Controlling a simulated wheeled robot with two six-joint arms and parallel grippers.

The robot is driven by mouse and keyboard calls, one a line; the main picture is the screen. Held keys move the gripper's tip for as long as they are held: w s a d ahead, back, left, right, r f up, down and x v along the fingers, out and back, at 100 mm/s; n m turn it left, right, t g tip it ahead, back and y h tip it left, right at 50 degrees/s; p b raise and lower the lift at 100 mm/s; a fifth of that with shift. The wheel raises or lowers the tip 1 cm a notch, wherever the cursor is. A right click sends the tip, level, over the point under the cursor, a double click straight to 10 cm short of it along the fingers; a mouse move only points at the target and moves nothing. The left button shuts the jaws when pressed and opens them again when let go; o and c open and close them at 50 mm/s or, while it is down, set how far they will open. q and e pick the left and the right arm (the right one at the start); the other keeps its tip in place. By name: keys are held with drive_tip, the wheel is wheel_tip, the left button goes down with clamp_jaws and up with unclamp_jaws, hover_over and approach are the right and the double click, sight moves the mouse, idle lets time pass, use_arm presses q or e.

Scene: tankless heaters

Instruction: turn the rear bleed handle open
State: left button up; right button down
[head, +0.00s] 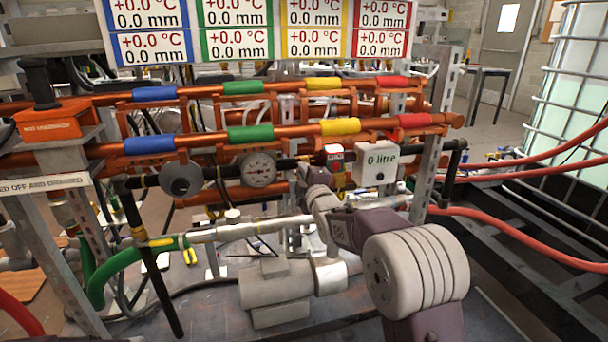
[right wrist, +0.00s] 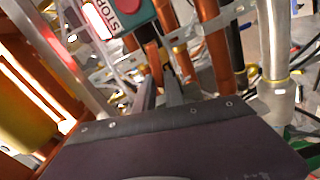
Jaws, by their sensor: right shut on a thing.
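My right arm reaches in from the lower right of the head view. Its gripper (head: 304,172) is at the dark pipe right of the round dial gauge (head: 258,169), below the orange pipes. In the right wrist view, the two dark fingers (right wrist: 161,88) point up the picture, close together among the pipes, shut on a thin part between them. This fits the rear bleed handle, but the handle is mostly hidden by the fingers and wrist, and I cannot tell its angle. My left gripper is not in view.
A red and teal STOP box (right wrist: 120,14) is close to the fingers. A white "0 litre" meter (head: 375,165) is right of the gripper. Orange pipes (head: 225,140) with coloured sleeves run above. A grey pump (head: 275,290) sits below.

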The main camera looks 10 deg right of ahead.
drive_tip(key=shift+f+n, duration=0.25)
drive_tip(key=shift+n, duration=0.55)
drive_tip(key=c, duration=1.4)
unclamp_jaws()
drive_tip(key=shift+a, duration=0.1)
drive_tip(key=shift+c, duration=0.2)
drive_tip(key=s+p, duration=0.2)
drive_tip(key=s, duration=0.7)
drive_tip(key=shift+d, duration=0.2)
